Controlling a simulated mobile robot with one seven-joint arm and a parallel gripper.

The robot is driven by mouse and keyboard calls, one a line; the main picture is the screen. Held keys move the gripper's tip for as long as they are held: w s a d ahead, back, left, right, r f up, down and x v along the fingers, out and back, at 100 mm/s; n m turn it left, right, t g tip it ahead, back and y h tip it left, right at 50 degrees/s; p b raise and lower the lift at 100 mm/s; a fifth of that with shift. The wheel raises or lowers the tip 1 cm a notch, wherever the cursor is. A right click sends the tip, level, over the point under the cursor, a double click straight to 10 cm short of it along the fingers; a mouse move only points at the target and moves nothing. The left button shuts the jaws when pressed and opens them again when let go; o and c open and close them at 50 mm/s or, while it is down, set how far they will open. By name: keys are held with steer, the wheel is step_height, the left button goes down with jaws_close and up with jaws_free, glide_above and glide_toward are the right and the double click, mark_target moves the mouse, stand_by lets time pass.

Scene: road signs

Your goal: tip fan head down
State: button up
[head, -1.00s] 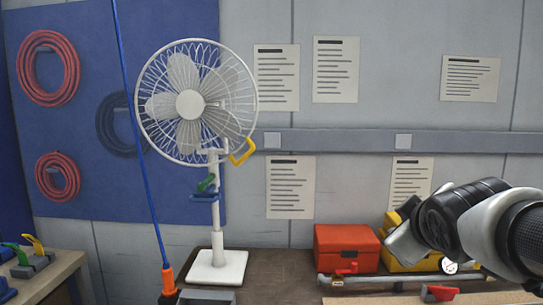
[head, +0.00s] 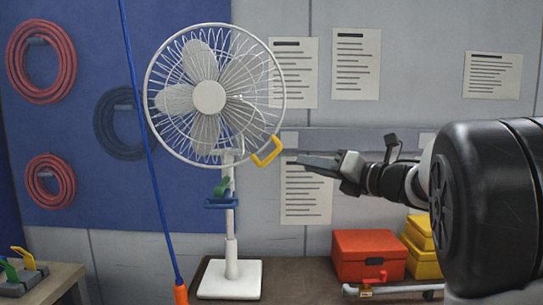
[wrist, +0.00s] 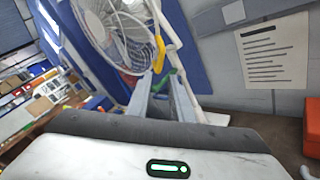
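A white standing fan stands upright on a square base. Its round caged head (head: 209,97) faces me, and it also shows tilted in the wrist view (wrist: 108,25). A yellow loop handle (head: 267,151) sticks out at the lower right of the head; in the wrist view the yellow handle (wrist: 159,54) is just beyond my fingertips. A green lever (head: 222,187) and a blue part (head: 220,203) sit on the pole (head: 231,222). My gripper (head: 304,161) points left, to the right of the handle and apparently apart from it. In the wrist view its two fingers (wrist: 162,82) are spread, with nothing seen held.
A blue cord (head: 150,170) hangs left of the fan. A red box (head: 368,258), yellow boxes (head: 420,262) and a pipe with a red valve (head: 382,289) are on the bench at right. Papers hang on the wall behind.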

mark_target(274, 157)
steer(key=p+x, duration=0.3)
steer(key=x, duration=1.1)
steer(key=shift+w+a, duration=0.15)
steer(key=shift+a, duration=0.05)
jaws_close()
